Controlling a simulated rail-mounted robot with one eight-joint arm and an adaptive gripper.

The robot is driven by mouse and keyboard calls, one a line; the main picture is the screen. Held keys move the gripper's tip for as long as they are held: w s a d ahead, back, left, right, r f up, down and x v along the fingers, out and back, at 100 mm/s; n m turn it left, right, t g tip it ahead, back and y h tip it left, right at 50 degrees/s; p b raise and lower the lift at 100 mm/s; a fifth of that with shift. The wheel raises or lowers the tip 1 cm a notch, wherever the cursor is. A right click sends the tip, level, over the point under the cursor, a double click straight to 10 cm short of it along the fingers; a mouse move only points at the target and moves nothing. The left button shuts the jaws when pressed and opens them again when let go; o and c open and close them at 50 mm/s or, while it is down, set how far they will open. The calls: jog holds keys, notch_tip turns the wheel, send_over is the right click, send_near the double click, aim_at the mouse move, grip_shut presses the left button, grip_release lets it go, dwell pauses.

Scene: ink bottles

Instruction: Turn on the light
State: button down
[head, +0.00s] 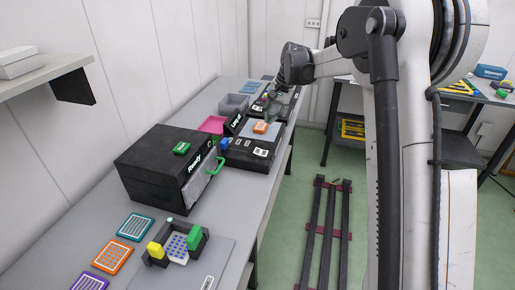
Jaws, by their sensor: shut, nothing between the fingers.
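My arm reaches over the far part of the grey bench, and my gripper (270,103) is small and dark there, pointing down with its fingers shut and empty. Below it is a black flat device (247,152) with an orange piece (261,127) on top. A small black sign (235,122) with white writing, perhaps starting "Lamp", stands just left of the device. Whether my gripper touches anything is too small to tell. No lit lamp can be made out. A white plate (312,23) on the back wall may be a switch or socket.
A black box (167,161) with a green handle and the word "Ready" stands nearer on the bench. A pink tray (212,124) and grey bin (234,104) lie behind. Coloured racks (113,257) are at the front left. A shelf (45,73) juts from the left wall.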

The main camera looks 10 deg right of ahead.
aim_at(257, 150)
jog(key=shift+w+f, duration=0.2)
jog(key=shift+f, duration=0.05)
jog(key=x, duration=1.4)
jog(key=shift+a, duration=0.1)
